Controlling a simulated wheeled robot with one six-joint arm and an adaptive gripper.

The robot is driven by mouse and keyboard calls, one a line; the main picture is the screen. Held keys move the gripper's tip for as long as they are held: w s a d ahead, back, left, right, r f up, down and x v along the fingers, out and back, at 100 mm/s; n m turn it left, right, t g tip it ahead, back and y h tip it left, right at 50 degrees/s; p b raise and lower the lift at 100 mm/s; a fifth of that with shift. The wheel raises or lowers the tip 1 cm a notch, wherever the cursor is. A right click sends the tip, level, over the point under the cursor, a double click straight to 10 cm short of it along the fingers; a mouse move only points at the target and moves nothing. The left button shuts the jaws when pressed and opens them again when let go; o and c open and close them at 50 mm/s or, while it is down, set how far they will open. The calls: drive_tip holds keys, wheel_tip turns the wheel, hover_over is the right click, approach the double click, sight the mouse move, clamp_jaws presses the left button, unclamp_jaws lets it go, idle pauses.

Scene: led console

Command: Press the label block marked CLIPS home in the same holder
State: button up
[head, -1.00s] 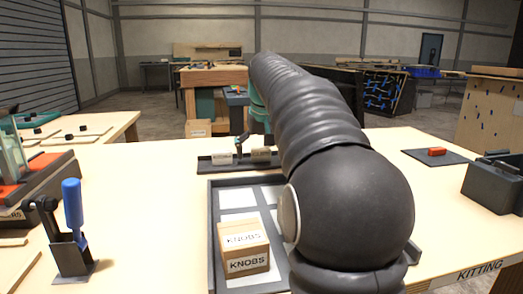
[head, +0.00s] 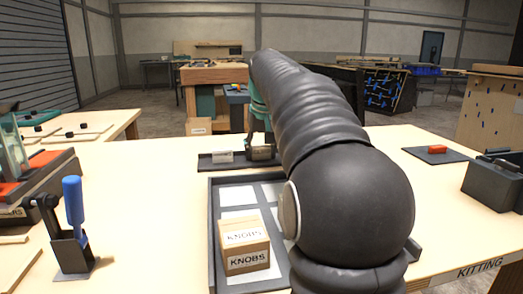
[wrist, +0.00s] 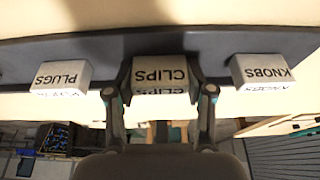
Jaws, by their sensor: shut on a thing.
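The CLIPS label block (wrist: 160,74) is a pale block with black lettering, upside down in the wrist view. It stands in the middle of the long dark holder (wrist: 110,50). My gripper (wrist: 160,98) is shut on it, one finger at each side. In the head view the block (head: 262,153) shows under my gripper (head: 262,145), at the right of the visible part of the holder (head: 240,164). The PLUGS block (wrist: 62,77) and the KNOBS block (wrist: 260,72) stand apart on either side. Whether the CLIPS block is fully seated I cannot tell.
A grey divided tray (head: 215,225) with a KNOBS box (head: 245,245) lies in front of the holder. My arm hides the tray's right part. A blue-handled clamp (head: 73,225) stands at left.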

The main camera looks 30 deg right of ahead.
sight(261, 146)
drive_tip(key=shift+r+p, duration=0.8)
drive_tip(key=shift+r, duration=2.15)
